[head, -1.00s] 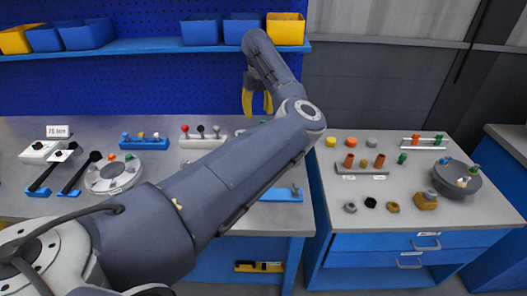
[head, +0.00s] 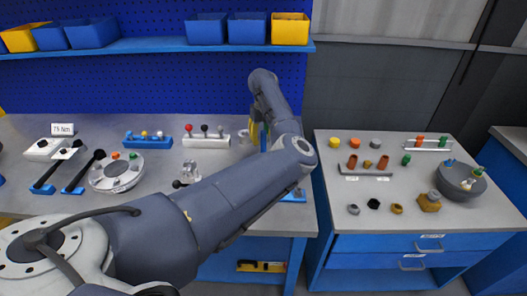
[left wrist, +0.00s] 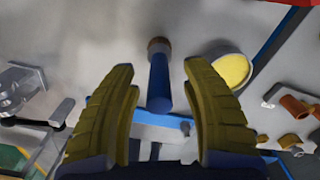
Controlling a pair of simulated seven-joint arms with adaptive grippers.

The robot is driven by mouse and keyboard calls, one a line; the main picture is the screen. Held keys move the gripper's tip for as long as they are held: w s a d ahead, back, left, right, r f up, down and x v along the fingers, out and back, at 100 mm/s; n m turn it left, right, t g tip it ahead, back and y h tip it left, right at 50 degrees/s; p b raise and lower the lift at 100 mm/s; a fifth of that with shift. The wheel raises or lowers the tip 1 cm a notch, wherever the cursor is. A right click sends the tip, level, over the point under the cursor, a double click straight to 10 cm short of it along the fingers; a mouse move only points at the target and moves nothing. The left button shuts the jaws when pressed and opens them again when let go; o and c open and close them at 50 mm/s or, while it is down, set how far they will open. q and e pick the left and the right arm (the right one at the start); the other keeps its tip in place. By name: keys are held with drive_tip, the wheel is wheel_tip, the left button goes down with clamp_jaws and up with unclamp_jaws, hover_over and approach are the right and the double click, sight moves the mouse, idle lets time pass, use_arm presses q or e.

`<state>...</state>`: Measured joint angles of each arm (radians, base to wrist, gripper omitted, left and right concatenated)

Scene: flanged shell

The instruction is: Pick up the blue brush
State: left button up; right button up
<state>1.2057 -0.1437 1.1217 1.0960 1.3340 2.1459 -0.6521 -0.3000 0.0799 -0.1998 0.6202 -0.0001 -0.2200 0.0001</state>
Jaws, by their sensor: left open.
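The blue brush (left wrist: 159,85) shows in the left wrist view as a blue cylindrical handle with a brown band at its far end. It lies between the two yellow fingers of my left gripper (left wrist: 158,68), with visible space on both sides. The left gripper is open and holds nothing. In the head view my left gripper (head: 258,132) is low over the back of the grey bench, partly hidden by my own arm. A narrow blue piece shows beside its fingers there, but I cannot tell how far the brush is from them. My right gripper is not in view.
A round thing with a yellow face (left wrist: 232,71) lies close to the right finger. A white holder with coloured knobs (head: 206,138) stands left of the gripper. A grey side table (head: 385,215) with small parts stands to the right. A blue shelf (head: 150,46) with bins runs above.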

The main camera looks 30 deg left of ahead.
sight(264, 148)
use_arm(q)
drive_tip(key=shift+s+d+f, duration=0.1)
drive_tip(key=shift+f, duration=1.2)
drive_tip(key=shift+s+d+f, duration=0.1)
drive_tip(key=shift+f, duration=1.2)
clamp_jaws()
